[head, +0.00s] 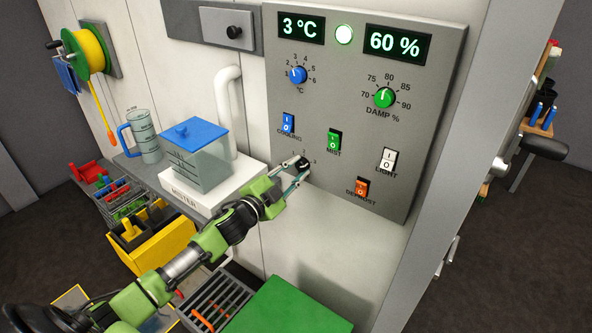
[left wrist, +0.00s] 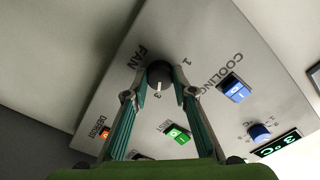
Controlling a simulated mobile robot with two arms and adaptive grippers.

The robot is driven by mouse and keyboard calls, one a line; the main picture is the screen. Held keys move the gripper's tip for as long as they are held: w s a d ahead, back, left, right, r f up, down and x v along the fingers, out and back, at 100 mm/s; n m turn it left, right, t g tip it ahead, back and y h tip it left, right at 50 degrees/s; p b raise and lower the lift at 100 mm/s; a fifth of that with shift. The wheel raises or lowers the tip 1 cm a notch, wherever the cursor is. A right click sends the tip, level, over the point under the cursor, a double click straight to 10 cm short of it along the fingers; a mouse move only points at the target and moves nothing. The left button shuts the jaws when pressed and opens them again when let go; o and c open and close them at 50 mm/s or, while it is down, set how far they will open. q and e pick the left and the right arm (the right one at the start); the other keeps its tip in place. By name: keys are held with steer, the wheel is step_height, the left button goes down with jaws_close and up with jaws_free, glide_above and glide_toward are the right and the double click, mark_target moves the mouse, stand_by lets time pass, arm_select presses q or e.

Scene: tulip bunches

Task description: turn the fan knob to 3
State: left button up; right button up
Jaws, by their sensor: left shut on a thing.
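The fan knob (head: 304,163) is a small dark round knob low on the left of the grey control panel. My left gripper (head: 295,170) is shut on it, with one finger on each side. In the left wrist view the fan knob (left wrist: 159,73) sits between the fingertips under the word FAN. Its white pointer line points at the printed 3. The 1 shows on its other side; the 2 is hard to see behind a finger. My right gripper is not in view.
The control panel (head: 430,140) holds the blue cooling switch (head: 288,122), green mist switch (head: 334,140), orange defrost switch (head: 362,187) and white light switch (head: 387,161) near the knob. A clear mister tank (head: 200,165) with a blue lid stands left of my gripper.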

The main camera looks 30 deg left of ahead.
arm_select(q)
steer(key=o, duration=1.1)
steer(key=shift+s, duration=0.15)
steer(key=s+a, duration=0.1)
steer(key=s, duration=1)
steer(key=shift+s+a, duration=0.35)
